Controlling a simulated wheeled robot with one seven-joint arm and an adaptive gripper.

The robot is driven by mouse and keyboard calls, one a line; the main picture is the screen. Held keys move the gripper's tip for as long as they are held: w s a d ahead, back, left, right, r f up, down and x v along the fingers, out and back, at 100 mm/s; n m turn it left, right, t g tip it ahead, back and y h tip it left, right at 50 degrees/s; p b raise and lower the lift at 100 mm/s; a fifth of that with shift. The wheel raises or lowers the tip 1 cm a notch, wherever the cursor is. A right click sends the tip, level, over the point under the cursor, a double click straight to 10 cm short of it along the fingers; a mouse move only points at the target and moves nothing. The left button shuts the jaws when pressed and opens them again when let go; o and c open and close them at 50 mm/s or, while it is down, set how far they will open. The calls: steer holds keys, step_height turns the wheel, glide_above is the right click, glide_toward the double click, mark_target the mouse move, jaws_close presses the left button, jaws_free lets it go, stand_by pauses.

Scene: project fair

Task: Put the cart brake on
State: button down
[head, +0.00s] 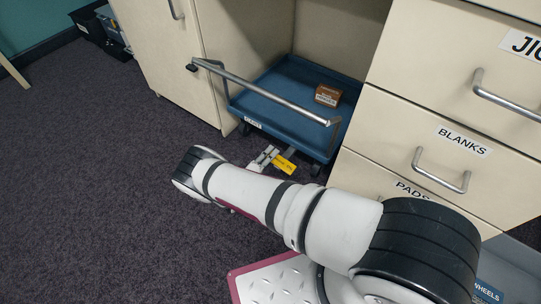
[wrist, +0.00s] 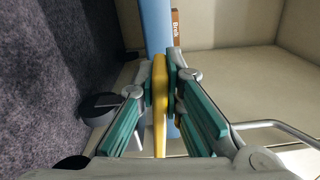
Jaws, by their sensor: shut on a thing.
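The cart (head: 262,88) is a blue low platform with a metal push handle (head: 270,95), parked in the bay between the cabinets. The yellow brake lever (head: 285,165) sticks out low at the cart's near edge. In the wrist view, the brake lever (wrist: 160,95) runs between the green-padded fingers of my gripper (wrist: 160,80). My gripper is shut on it, with a finger on each side. In the head view my gripper (head: 264,158) is small and partly hidden behind my arm. The lever's mount is hidden.
A brown box (head: 328,95) sits on the cart's deck. Drawers with metal handles (head: 441,171) stand close on the right, and a cabinet (head: 168,60) stands on the left. A dark caster (wrist: 97,108) shows beside my gripper.

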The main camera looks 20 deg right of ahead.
steer(key=shift+r+m, duration=0.1)
steer(key=shift+m, duration=0.2)
steer(key=c, duration=1.7)
jaws_free()
steer(key=v, duration=1.2)
